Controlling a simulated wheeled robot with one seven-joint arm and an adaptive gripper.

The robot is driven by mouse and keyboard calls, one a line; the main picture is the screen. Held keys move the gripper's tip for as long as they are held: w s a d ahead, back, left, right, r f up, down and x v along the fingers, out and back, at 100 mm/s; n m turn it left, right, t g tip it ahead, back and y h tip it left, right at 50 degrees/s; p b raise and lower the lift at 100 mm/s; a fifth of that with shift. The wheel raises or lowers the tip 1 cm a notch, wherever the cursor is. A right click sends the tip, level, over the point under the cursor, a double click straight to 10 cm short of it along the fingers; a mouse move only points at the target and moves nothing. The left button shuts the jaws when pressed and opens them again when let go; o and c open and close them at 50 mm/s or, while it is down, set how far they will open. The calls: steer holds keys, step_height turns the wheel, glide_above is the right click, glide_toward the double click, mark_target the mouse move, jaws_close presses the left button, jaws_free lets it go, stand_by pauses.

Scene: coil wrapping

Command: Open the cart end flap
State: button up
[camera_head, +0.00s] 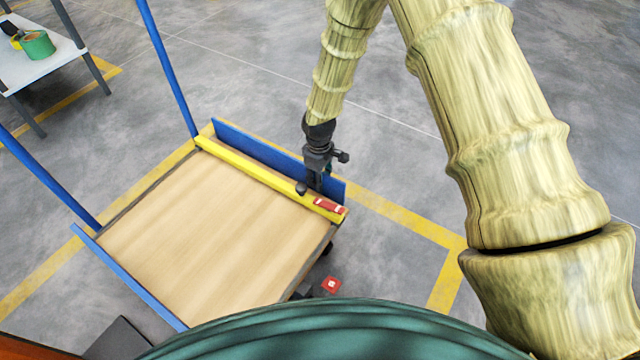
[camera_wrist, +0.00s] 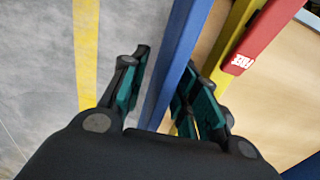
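The cart (camera_head: 200,240) has a wooden deck. Its end flap (camera_head: 262,155) is a blue panel standing along the deck's far edge, beside a yellow bar (camera_head: 255,172). A red piece (camera_head: 329,206) sits on the bar's right end; in the wrist view this red piece (camera_wrist: 265,35) carries white lettering that seems to read "FREE". My gripper (camera_head: 314,182) points down at the flap's right part. In the wrist view my gripper (camera_wrist: 165,72) is open, with one finger on each side of the blue flap (camera_wrist: 178,60). I cannot tell whether either finger touches it.
Blue posts (camera_head: 168,70) rise at the cart's left side. A second blue panel (camera_head: 130,277) lines the near-left edge. A small red block (camera_head: 331,284) shows near the cart's right corner. A white table (camera_head: 40,68) with a green roll (camera_head: 38,45) stands far left. Floor beyond the flap is clear.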

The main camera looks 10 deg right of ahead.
steer(key=shift+f, duration=0.7)
steer(key=shift+c, duration=0.2)
jaws_close()
